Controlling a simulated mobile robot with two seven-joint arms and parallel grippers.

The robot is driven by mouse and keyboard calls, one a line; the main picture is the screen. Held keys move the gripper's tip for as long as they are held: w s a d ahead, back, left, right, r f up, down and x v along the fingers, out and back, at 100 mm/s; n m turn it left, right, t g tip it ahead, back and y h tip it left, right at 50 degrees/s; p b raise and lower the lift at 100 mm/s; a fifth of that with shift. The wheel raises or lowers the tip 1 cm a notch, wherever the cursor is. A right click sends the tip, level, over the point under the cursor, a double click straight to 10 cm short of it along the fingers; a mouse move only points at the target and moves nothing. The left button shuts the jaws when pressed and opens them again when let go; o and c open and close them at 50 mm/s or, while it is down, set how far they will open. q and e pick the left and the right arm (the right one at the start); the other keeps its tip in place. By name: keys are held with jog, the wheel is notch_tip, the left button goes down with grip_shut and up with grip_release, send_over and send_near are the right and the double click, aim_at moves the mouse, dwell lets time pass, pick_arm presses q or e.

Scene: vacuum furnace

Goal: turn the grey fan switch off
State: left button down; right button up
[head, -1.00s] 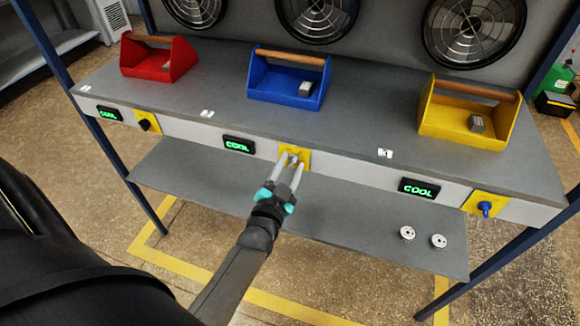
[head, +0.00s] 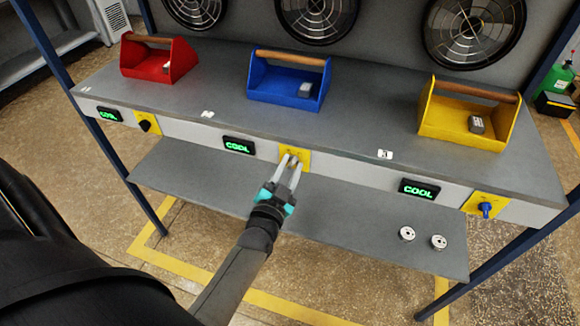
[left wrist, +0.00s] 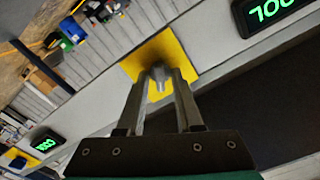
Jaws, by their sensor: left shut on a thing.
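The grey fan switch (left wrist: 160,74) sits on the middle yellow plate (head: 305,155) on the front edge of the bench. The plate also shows in the left wrist view (left wrist: 183,52). My left gripper (head: 292,161) reaches up to this plate and is shut on the switch, one finger on each side of its knob. In the left wrist view the knob shows between the fingertips, and part of it is hidden by them. The green display (head: 238,145) left of the plate reads COOL. My right gripper is not in view.
A black switch (head: 145,125) is at the left and a blue switch (head: 486,208) at the right, each on a yellow plate. Red (head: 160,62), blue (head: 262,82) and yellow (head: 440,119) toolboxes stand on the bench. A lower shelf (head: 350,215) runs beneath my gripper.

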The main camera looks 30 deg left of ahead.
pick_arm(q)
jog(key=n+p, duration=0.1)
jog(key=n, duration=0.2)
jog(key=shift+r, duration=0.1)
jog(key=n+p, duration=0.1)
jog(key=n, duration=0.1)
jog(key=shift+n, duration=0.4)
jog(key=n, duration=0.5)
jog(key=shift+a+n, duration=0.1)
jog(key=shift+n, duration=0.5)
jog(key=c, duration=0.9)
grip_release()
jog(key=shift+s, duration=0.15)
